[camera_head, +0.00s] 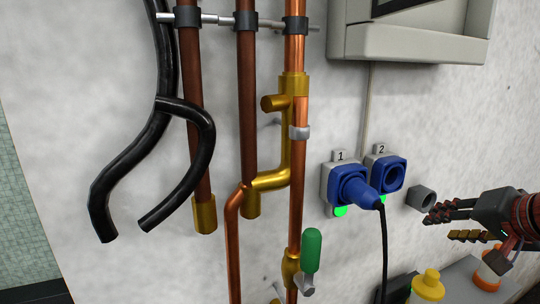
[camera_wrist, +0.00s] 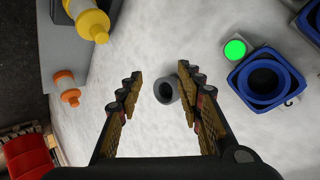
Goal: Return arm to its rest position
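My gripper (camera_head: 441,226) is at the right edge of the head view, with its fingers pointing left toward the wall. In the wrist view my gripper (camera_wrist: 160,88) is open, its two fingers wide apart with nothing held between them. The rest of my arm is mostly out of view.
A blue plug (camera_head: 360,193) with a black cable (camera_head: 384,250) sits in socket 1; socket 2 (camera_head: 389,173) is empty. A yellow fitting (camera_head: 427,285) and an orange one (camera_head: 490,271) stand below my gripper. Pipes (camera_head: 246,100) line the wall at left; a grey cabinet (camera_head: 420,44) hangs above.

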